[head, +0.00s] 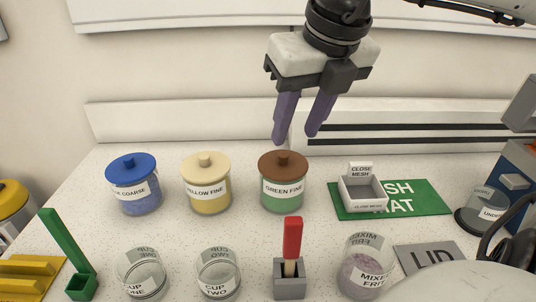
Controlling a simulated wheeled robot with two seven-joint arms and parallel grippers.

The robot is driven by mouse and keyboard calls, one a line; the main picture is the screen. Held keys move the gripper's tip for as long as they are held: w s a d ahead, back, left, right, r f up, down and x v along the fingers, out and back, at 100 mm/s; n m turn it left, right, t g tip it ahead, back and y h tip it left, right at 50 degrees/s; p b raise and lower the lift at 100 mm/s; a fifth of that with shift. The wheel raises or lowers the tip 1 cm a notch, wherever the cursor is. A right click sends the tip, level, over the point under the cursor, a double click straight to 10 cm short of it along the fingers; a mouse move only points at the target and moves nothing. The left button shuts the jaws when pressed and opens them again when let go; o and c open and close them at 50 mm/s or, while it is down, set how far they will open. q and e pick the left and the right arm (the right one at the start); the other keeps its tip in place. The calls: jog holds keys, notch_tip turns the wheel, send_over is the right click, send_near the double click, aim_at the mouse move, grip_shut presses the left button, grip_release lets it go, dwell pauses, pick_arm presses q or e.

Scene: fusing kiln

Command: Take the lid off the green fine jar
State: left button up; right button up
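The green fine jar (283,193) stands upright on the white speckled counter, a clear jar with green contents and a "GREEN FINE" label. Its brown lid (283,165) with a round knob sits on top. My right gripper (295,137) hangs above the jar, fingers pointing down and a little left. Its two purple fingers are apart with nothing between them. The fingertips are near the knob in the picture; the exact gap in depth cannot be told. My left gripper is not in view.
A yellow fine jar (206,191) and a blue coarse jar (136,190) stand to the left. A white mesh box (362,195) sits on the green mat (425,203) to the right. Cups (142,277), a red-handled tool (292,240) and a grey lid mat (428,256) are in front.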

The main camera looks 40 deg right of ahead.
aim_at(284, 154)
notch_tip(284, 154, down, 2)
jog(key=shift+w+d+f, duration=0.1)
jog(key=shift+d, duration=0.05)
jog(key=w+f, duration=0.1)
jog(key=f, duration=0.1)
jog(key=w+d+f, duration=0.1)
jog(key=w+f, duration=0.1)
jog(key=shift+w+d+f, duration=0.1)
jog(key=shift+w+f, duration=0.1)
jog(key=shift+f, duration=0.05)
grip_shut()
